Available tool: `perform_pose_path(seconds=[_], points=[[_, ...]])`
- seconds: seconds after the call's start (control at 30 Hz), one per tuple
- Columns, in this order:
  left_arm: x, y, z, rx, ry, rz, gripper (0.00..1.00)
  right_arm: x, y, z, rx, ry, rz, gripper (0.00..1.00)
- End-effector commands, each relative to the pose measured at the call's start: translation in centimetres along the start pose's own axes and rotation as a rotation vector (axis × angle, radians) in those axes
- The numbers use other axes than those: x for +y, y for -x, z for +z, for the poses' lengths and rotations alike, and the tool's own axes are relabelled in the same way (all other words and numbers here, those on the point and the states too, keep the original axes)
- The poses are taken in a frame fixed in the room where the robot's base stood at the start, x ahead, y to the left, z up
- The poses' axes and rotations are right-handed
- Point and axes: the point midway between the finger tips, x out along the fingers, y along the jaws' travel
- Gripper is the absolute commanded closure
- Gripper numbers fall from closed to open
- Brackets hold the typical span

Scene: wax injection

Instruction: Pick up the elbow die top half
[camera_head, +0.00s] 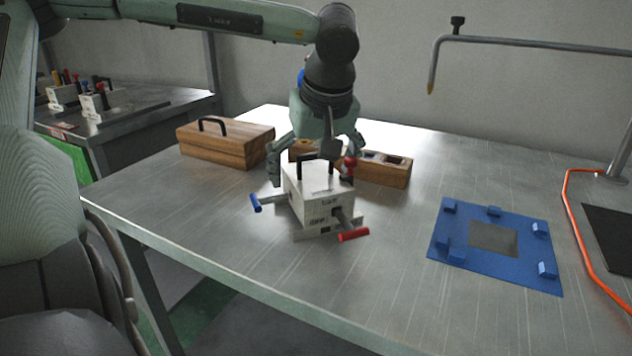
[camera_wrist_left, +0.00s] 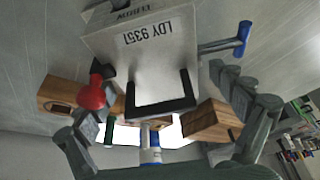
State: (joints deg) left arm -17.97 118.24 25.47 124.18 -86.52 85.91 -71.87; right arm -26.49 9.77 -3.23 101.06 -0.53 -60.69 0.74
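The elbow die is a pale grey block on the steel table, its top half (camera_head: 322,203) resting on the bottom half (camera_head: 312,235). The top half has a black handle on its upper face. In the left wrist view the top half (camera_wrist_left: 160,50) shows printed lettering and the black handle (camera_wrist_left: 161,106). My left gripper (camera_head: 313,172) points down over the die, its fingers spread wide to either side of the handle. In the left wrist view this gripper (camera_wrist_left: 158,105) is open, with nothing visibly clamped. My right gripper is out of view.
A blue-handled pin (camera_head: 255,203), a red-handled pin (camera_head: 353,235) and a red knob (camera_head: 349,164) stick out around the die. Wooden blocks (camera_head: 228,145) lie behind. A blue fixture plate (camera_head: 450,238) and orange cable (camera_head: 566,215) are at right; the front table is clear.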

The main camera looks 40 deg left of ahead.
Motion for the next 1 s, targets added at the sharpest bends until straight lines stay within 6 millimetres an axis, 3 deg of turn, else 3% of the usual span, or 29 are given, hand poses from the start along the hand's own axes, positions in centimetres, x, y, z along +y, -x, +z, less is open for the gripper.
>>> perform_pose_path(seconds=[0.2,0.83,1.0], points=[[0.01,-0.03,0.01,0.0,0.0,0.0,0.08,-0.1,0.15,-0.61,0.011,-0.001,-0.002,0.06],[0.0,0.0,0.0,0.0,0.0,0.0,0.86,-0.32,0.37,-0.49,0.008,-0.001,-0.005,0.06],[0.13,0.24,-0.19,0.005,0.001,0.005,0.89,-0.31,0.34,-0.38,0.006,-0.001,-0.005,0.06]])
